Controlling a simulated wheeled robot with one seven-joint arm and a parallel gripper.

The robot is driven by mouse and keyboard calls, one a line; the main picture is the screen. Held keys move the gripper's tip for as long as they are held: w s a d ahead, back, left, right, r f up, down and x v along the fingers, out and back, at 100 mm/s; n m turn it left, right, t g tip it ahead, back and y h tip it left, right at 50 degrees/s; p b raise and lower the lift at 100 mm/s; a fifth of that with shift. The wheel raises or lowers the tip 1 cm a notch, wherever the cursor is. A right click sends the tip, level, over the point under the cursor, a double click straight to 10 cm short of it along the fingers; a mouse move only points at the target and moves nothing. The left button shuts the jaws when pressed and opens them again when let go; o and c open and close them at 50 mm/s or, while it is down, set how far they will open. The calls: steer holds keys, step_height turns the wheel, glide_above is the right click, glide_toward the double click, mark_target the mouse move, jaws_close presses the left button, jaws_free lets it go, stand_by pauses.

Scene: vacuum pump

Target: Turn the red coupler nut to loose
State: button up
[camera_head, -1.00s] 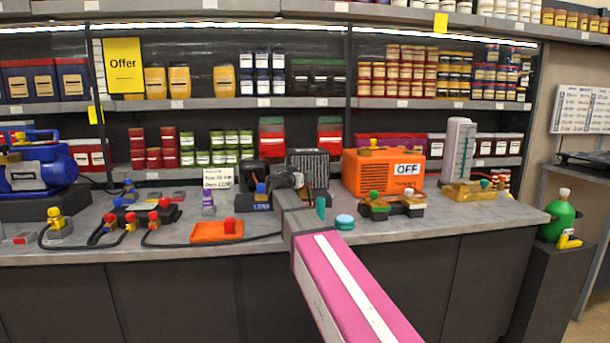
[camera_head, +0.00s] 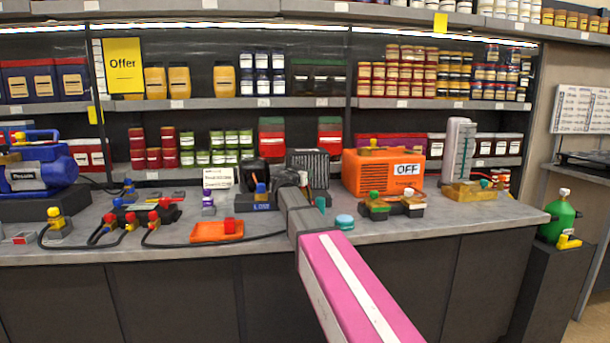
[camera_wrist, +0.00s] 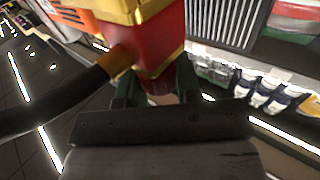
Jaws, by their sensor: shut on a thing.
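The red coupler nut (camera_wrist: 158,40) shows large in the wrist view, a red block with gold-coloured edges. A black hose (camera_wrist: 65,97) joins its left side through a brass fitting. My gripper (camera_wrist: 157,78) is shut on the nut, one green finger on each side. In the head view, my gripper (camera_head: 290,180) is at the back middle of the bench, beside a dark block (camera_head: 262,206) whose label reads "LOSE". The nut cannot be made out there behind my gripper and wrist.
An orange pump (camera_head: 385,175) marked "OFF" stands just right of my gripper, with a dark finned unit (camera_head: 310,165) behind it. An orange tray (camera_head: 210,238) and a hose manifold (camera_head: 130,215) lie to the left. The bench front (camera_head: 400,236) is partly clear.

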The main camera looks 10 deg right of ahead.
steer(key=shift+s+d+n+t+y, duration=0.1)
steer(key=shift+s+n+t+y, duration=0.05)
steer(key=shift+n+t+y, duration=1.45)
steer(key=shift+n+y, duration=0.5)
steer(key=shift+y, duration=0.8)
steer(key=o, duration=0.9)
steer(key=shift+o, duration=0.2)
steer(key=v, duration=1)
steer(key=shift+s+a, duration=0.25)
